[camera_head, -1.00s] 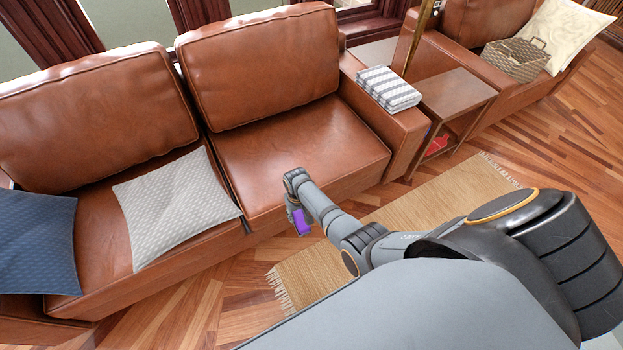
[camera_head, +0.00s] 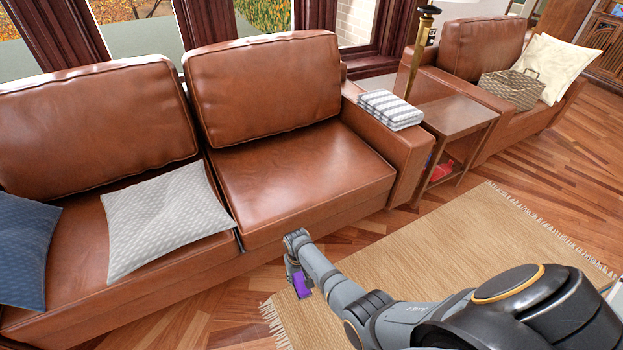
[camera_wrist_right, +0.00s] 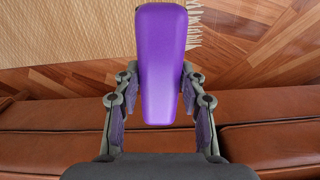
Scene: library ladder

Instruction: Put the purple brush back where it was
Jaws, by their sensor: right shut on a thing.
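The purple brush (camera_head: 302,286) shows in the head view at the end of my right arm, in front of the sofa. My right gripper (camera_head: 293,277) is shut on it and holds it in the air. In the right wrist view the purple brush (camera_wrist_right: 162,65) lies lengthwise between the two fingers of my right gripper (camera_wrist_right: 160,95) and points away from the palm. Its far end reaches over the rug and floor. My left gripper is in neither view.
A brown leather sofa (camera_head: 300,175) stands just beyond my right gripper, with grey and blue cushions. Striped folded cloth (camera_head: 391,109) lies on its arm. A side table (camera_head: 458,105) with a red item (camera_head: 441,169) below stands between sofa and armchair. A woven rug (camera_head: 450,245) covers the floor.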

